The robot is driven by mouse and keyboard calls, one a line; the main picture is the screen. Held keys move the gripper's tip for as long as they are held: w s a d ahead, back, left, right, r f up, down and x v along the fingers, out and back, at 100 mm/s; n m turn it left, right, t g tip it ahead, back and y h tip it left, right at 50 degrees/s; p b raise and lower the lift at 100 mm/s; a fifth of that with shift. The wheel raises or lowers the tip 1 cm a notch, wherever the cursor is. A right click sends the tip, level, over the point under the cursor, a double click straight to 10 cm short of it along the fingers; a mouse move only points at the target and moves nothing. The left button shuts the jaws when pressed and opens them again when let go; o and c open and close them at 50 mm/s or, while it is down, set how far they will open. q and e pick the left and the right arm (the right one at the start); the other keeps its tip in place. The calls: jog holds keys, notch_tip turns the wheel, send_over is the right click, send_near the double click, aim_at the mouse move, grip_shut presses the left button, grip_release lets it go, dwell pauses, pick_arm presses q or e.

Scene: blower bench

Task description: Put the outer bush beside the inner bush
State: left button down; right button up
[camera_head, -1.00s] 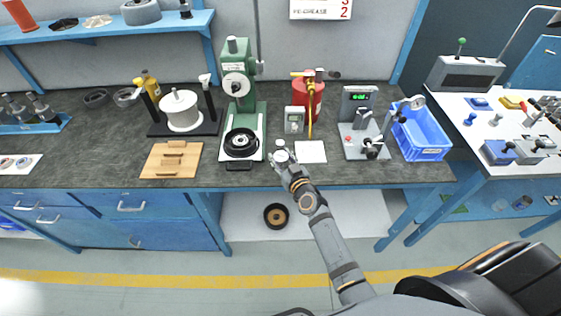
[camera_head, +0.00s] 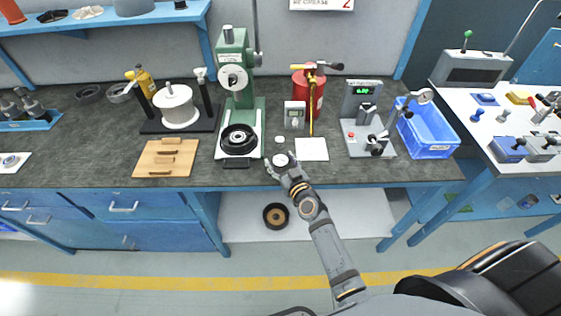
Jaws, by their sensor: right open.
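My right gripper (camera_head: 279,166) is over the front edge of the bench, its fingers spread apart. A small pale round piece (camera_head: 281,160) shows at its fingertips; I cannot tell whether it touches them. A second small pale round piece (camera_head: 280,139) lies on the bench just behind, apart from the gripper. These may be the two bushes, but they are too small to tell which is inner or outer. A white sheet (camera_head: 312,149) lies to their right. My left gripper is not in view.
A green press (camera_head: 238,90) holding a black ring (camera_head: 239,139) stands left of the gripper. A small gauge box (camera_head: 294,115) and red canister (camera_head: 308,92) stand behind. A wooden board (camera_head: 166,158) lies left; a test stand (camera_head: 366,138) and blue crate (camera_head: 428,134) stand right.

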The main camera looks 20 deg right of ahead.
jog(key=shift+r+p, duration=0.35)
jog(key=shift+p, duration=0.05)
jog(key=s+d+r+b, duration=0.1)
jog(key=s+b, duration=0.2)
jog(key=s, duration=0.8)
jog(key=shift+s+d+r, duration=0.15)
jog(key=shift+s+r, duration=0.1)
jog(key=shift+s, duration=0.1)
